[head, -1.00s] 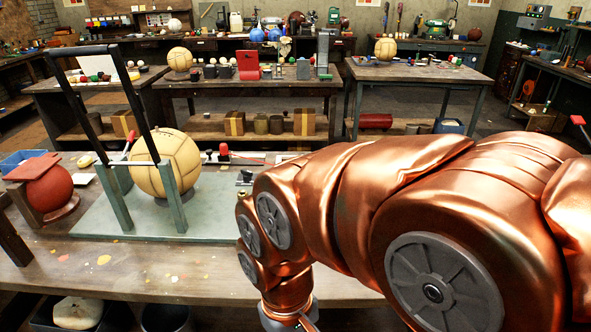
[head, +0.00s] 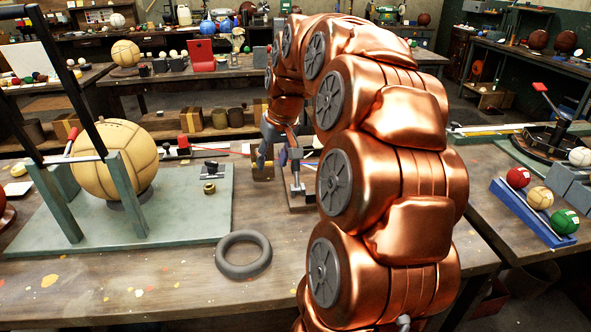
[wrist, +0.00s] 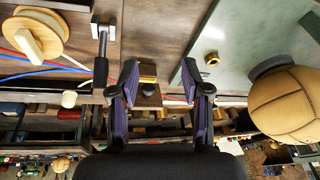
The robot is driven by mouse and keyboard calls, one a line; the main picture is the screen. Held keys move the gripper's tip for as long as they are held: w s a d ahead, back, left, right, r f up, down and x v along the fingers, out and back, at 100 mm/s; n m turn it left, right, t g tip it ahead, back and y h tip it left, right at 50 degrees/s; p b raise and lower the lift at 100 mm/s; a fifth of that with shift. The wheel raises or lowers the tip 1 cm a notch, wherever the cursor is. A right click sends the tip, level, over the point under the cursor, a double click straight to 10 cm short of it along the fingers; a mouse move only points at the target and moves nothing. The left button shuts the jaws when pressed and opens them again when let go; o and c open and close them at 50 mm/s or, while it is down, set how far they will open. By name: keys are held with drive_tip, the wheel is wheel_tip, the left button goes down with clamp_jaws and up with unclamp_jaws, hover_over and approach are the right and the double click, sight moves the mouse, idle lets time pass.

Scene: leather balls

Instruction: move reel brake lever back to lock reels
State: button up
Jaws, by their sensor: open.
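My gripper (head: 271,160) is over the far side of the front bench in the head view. In the wrist view its two purple-padded fingers (wrist: 159,85) are apart, with a small brass-coloured block (wrist: 148,70) showing between them. A lever-like bar with a dark grip and metal bracket (wrist: 102,45) stands just left of the left finger, apart from the space between the fingers. I cannot be sure it is the reel brake lever. A wooden reel (wrist: 35,38) with pale windings is at the upper left. My arm hides the reel in the head view.
A tan leather ball (head: 115,160) sits in a frame on a green plate (head: 190,215); the ball (wrist: 290,105) also shows in the wrist view. A dark ring (head: 244,255) lies on the bench. A blue rack (head: 535,213) of small balls is at right.

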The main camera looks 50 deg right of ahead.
drive_tip(key=m+h, duration=0.1)
hover_over(296, 161)
drive_tip(key=s, duration=0.2)
drive_tip(key=shift+t, duration=0.4)
drive_tip(key=shift+x, duration=3.85)
drive_tip(key=shift+s+a, duration=0.15)
clamp_jaws()
